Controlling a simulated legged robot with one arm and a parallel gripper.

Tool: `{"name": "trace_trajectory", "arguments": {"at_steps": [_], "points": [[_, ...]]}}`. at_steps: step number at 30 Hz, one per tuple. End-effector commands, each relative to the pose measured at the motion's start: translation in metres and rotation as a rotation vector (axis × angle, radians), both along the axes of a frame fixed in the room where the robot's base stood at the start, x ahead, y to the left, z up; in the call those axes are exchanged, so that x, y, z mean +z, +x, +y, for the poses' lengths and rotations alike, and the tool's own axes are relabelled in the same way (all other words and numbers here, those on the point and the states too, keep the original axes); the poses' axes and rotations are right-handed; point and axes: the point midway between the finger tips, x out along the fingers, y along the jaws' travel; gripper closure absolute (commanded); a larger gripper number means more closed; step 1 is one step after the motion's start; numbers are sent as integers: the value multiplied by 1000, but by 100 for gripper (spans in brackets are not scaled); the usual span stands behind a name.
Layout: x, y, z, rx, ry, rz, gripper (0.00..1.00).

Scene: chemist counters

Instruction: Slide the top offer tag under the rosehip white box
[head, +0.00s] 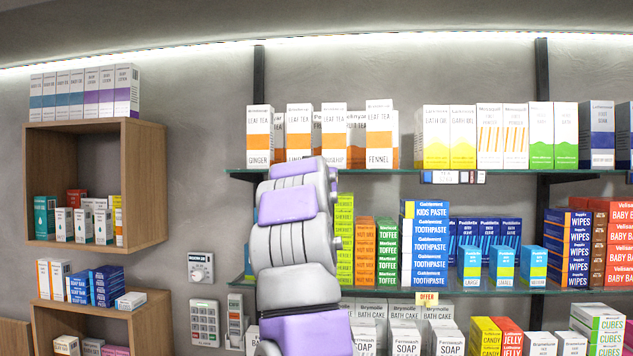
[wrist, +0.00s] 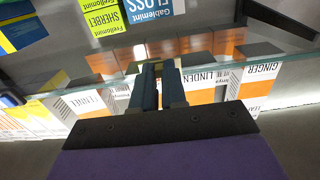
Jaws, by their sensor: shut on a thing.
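The rosehip white box (head: 333,122) stands on the upper glass shelf, between the linden box (head: 299,122) and the fennel box (head: 378,122). My arm covers part of the view just below it. My gripper (wrist: 157,70) reaches the shelf edge in the wrist view, its fingers nearly together in front of the white and orange boxes. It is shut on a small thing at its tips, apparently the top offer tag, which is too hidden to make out. The rosehip box is mostly hidden behind the fingers there.
The ginger box (head: 259,135) stands at the left end of the upper shelf, and yellow bath boxes (head: 436,137) to the right. A wooden cabinet (head: 143,190) is on the left wall.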

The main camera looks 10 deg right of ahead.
Motion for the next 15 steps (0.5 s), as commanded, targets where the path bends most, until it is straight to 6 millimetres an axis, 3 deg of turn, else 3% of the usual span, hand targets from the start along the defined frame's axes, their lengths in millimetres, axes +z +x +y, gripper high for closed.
{"name": "trace_trajectory", "arguments": {"at_steps": [15], "points": [[-1,-2,-6,0,1,1,100]]}}
